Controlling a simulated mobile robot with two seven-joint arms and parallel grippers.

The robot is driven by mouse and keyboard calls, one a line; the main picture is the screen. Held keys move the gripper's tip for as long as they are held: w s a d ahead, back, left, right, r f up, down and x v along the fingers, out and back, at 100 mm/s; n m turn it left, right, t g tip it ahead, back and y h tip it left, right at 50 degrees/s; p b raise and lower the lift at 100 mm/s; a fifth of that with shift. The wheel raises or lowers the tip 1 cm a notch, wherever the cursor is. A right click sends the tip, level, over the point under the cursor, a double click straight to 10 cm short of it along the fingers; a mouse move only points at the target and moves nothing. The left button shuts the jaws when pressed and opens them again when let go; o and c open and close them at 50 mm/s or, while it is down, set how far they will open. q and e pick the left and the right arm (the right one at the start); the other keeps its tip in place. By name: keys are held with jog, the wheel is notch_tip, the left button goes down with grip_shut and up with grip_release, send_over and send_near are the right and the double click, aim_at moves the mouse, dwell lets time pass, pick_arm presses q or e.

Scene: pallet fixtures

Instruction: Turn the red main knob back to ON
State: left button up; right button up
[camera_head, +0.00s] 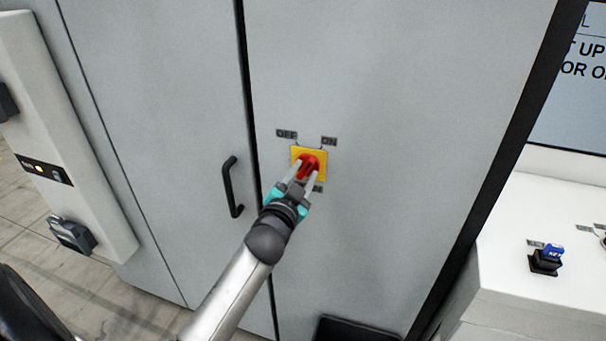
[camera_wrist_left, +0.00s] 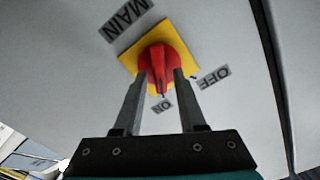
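The red main knob (camera_head: 308,163) sits on a yellow square plate (camera_head: 297,152) on the grey cabinet door. An OFF label (camera_head: 287,134) is at the plate's upper left and an ON label (camera_head: 329,141) at its upper right. My left gripper (camera_head: 306,173) is at the knob, its fingers apart on either side. In the left wrist view the knob's red grip (camera_wrist_left: 158,68) stands between the two fingertips, its ridge running toward the ON label (camera_wrist_left: 162,106). I cannot tell whether the fingers touch it. The MAIN label (camera_wrist_left: 126,18) shows there too. My right gripper is not in view.
A black door handle (camera_head: 230,187) stands out left of the knob. A white console (camera_head: 545,225) with a blue-topped black switch (camera_head: 547,258) is at right. A pale panel (camera_head: 60,150) with a yellow button is at left. The door around the knob is clear.

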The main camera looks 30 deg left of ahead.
pick_arm(q)
jog(key=shift+o, duration=0.5)
jog(key=b+v, duration=0.2)
jog(key=v, duration=1.3)
jog(key=shift+s+d, duration=0.1)
